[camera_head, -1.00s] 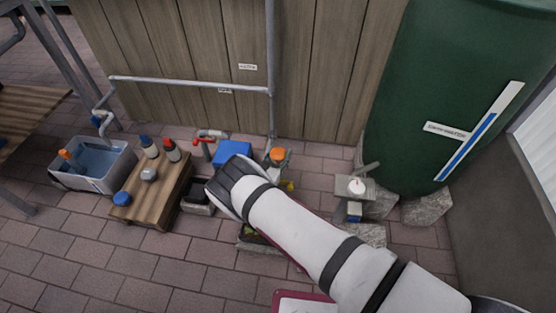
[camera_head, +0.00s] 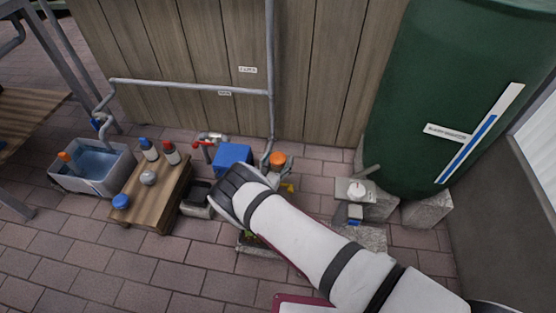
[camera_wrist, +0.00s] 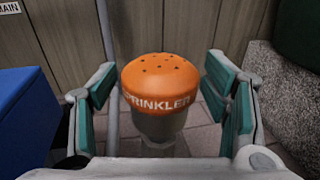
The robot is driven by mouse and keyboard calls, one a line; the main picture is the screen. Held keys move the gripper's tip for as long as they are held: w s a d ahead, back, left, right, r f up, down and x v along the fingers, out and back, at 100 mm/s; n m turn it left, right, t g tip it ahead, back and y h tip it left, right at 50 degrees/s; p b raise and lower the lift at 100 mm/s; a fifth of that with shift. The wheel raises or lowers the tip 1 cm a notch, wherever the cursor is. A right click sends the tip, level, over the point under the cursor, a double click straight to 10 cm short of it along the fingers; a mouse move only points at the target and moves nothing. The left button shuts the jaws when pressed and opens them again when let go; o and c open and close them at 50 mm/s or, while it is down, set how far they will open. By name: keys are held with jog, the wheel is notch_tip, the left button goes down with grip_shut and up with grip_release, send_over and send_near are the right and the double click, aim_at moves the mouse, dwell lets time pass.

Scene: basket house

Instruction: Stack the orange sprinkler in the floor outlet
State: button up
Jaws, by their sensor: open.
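The orange sprinkler (camera_wrist: 160,85), a domed cap with small holes and white lettering on a grey-green body, stands upright in the wrist view. It also shows in the head view (camera_head: 278,158), just beyond my gripper. My gripper (camera_wrist: 163,100) is open, with one green-padded finger on each side of the sprinkler and gaps between the pads and the cap. The sprinkler's lower end is partly hidden by my gripper's body. I cannot tell which thing is the floor outlet.
A blue box (camera_head: 233,156) stands close left of the sprinkler, with a red-handled tap (camera_head: 203,146) behind it. A wooden pallet (camera_head: 158,200) with bottles and a water basin (camera_head: 92,166) are further left. A green tank (camera_head: 440,90) stands on stone blocks at right.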

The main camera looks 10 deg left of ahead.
jog(key=shift+r, duration=0.2)
jog(key=shift+s+a+r, duration=0.1)
jog(key=shift+s+r, duration=0.05)
jog(key=shift+s, duration=0.1)
jog(key=p+v, duration=0.4)
jog(key=v, duration=0.7)
jog(key=shift+s, duration=0.2)
